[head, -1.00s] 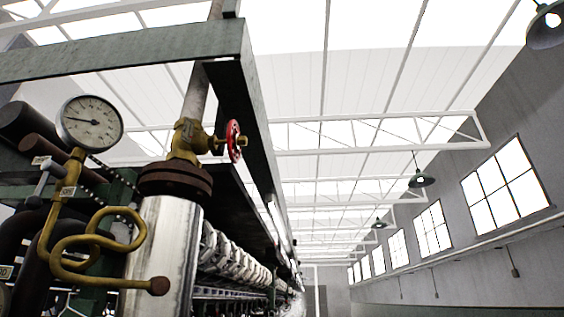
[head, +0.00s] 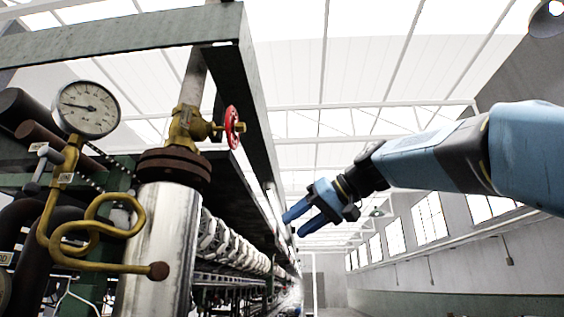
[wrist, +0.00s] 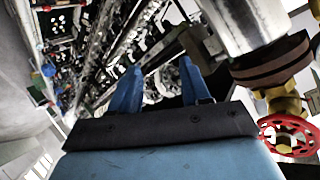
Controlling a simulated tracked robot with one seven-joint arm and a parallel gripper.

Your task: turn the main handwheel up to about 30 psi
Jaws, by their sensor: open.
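The red handwheel (head: 232,127) sits on a brass valve (head: 187,130) above a flanged, shiny metal column. In the wrist view the handwheel (wrist: 289,138) shows at the lower right, beside the gripper's body. A round white-faced pressure gauge (head: 87,109) stands at the left on a brass fitting. Its dark needle points to the left; the figures are too small to read. My gripper (head: 292,225) has blue fingers, open and empty, to the right of and below the handwheel, apart from it. In the wrist view the two fingertips (wrist: 160,72) stand apart with nothing between them.
A dark green frame beam (head: 255,95) runs behind and above the valve. The metal column (head: 160,245) and a looped brass pipe (head: 95,235) stand below it. A row of machinery recedes down the hall. Open air lies between the gripper and the valve.

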